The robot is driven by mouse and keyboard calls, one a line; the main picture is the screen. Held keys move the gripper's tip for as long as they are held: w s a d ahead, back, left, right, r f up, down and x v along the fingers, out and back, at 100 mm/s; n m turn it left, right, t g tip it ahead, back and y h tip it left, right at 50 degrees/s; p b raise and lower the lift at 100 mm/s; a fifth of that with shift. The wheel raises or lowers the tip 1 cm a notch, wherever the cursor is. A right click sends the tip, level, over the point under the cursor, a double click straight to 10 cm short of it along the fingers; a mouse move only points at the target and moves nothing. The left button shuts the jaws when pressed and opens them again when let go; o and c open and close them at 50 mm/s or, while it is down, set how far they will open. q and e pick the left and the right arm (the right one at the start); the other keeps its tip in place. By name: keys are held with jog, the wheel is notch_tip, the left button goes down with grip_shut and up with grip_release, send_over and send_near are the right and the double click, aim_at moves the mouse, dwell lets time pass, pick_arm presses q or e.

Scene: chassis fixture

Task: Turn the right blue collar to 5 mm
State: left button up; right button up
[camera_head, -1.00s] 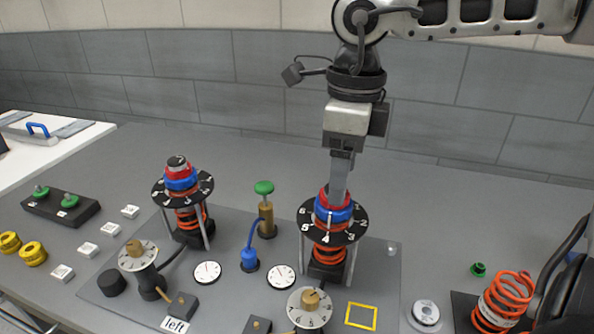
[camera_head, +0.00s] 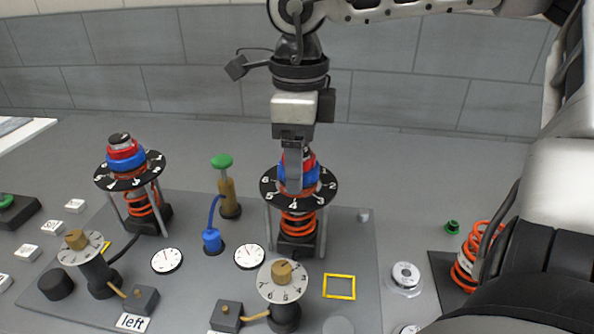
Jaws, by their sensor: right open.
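The right blue collar (camera_head: 312,174) sits on the right coil-spring unit, under a red ring (camera_head: 310,158) and within a black numbered disc (camera_head: 327,188). An orange spring (camera_head: 298,225) stands below the disc. My right gripper (camera_head: 293,188) points straight down, with its grey finger in front of the collar and overlapping the disc's front numbers. It is open. I cannot tell whether the finger touches the collar. The finger hides the collar's middle and part of the scale. My left gripper is not in view.
A similar left unit with a blue collar (camera_head: 126,161) stands at left. A green-topped brass post (camera_head: 229,190), white gauges (camera_head: 250,256) and a numbered knob dial (camera_head: 283,285) stand nearby. A yellow square outline (camera_head: 339,286) marks clear plate.

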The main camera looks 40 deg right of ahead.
jog(key=shift+r, duration=0.1)
jog(key=n, duration=0.6)
jog(key=shift+n, duration=0.4)
jog(key=n, duration=0.7)
jog(key=shift+p, duration=0.4)
jog(key=c, duration=0.9)
jog(key=m+b, duration=0.1)
jog(key=m, duration=0.1)
jog(key=m+b, duration=0.1)
jog(key=m, duration=0.1)
jog(key=m+b, duration=0.1)
jog(key=shift+f+m+b, duration=0.35)
jog(key=shift+m, duration=0.05)
jog(key=m, duration=0.1)
jog(key=m+b, duration=0.1)
jog(key=m, duration=0.1)
jog(key=shift+r, duration=0.25)
jog(key=o, duration=0.9)
